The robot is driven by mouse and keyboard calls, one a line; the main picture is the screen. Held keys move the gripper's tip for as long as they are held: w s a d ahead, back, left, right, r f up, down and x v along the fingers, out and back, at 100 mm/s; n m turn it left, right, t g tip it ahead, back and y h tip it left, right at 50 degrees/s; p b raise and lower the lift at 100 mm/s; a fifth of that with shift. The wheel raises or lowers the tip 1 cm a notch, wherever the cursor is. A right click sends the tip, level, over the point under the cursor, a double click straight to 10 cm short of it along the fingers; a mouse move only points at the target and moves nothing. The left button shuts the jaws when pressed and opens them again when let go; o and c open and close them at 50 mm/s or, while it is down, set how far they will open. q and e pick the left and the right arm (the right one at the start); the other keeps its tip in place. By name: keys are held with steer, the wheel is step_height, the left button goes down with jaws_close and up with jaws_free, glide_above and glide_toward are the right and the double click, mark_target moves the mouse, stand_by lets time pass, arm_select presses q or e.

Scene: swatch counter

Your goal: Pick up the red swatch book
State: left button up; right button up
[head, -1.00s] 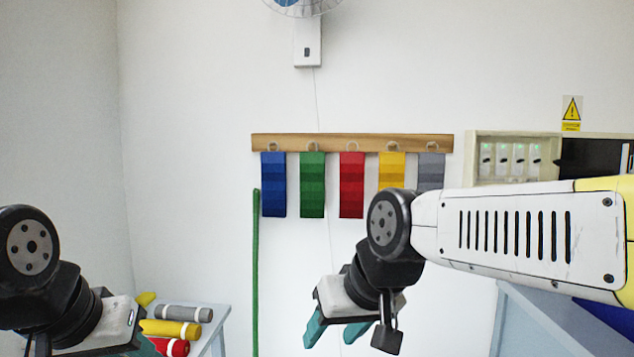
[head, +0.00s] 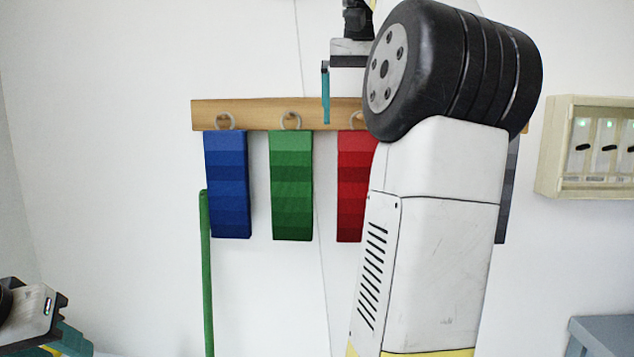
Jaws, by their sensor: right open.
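The red swatch book (head: 352,190) hangs by a ring from the wooden rail (head: 250,115) on the wall. My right forearm covers its right part. My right gripper (head: 341,98) points down in front of the rail, above the red swatch book and apart from it. One teal finger shows; the other is hidden behind my arm. It is open and empty. My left gripper (head: 68,338) is low at the left edge, far from the books, and its jaw gap is unclear.
Blue (head: 228,185) and green (head: 291,185) swatch books hang left of the red one. A grey one (head: 509,190) shows as a sliver behind my arm. A green pole (head: 207,270) stands at left. A switch box (head: 550,145) is at right, above a grey-blue surface (head: 605,330).

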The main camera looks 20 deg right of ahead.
mark_target(360, 143)
steer(key=shift+d+x, duration=0.2)
steer(key=shift+x, duration=1.7)
steer(key=shift+d+x, duration=0.15)
steer(key=shift+x, duration=1.8)
steer(key=shift+w+r, duration=0.15)
steer(key=c, duration=2)
steer(key=shift+r, duration=0.15)
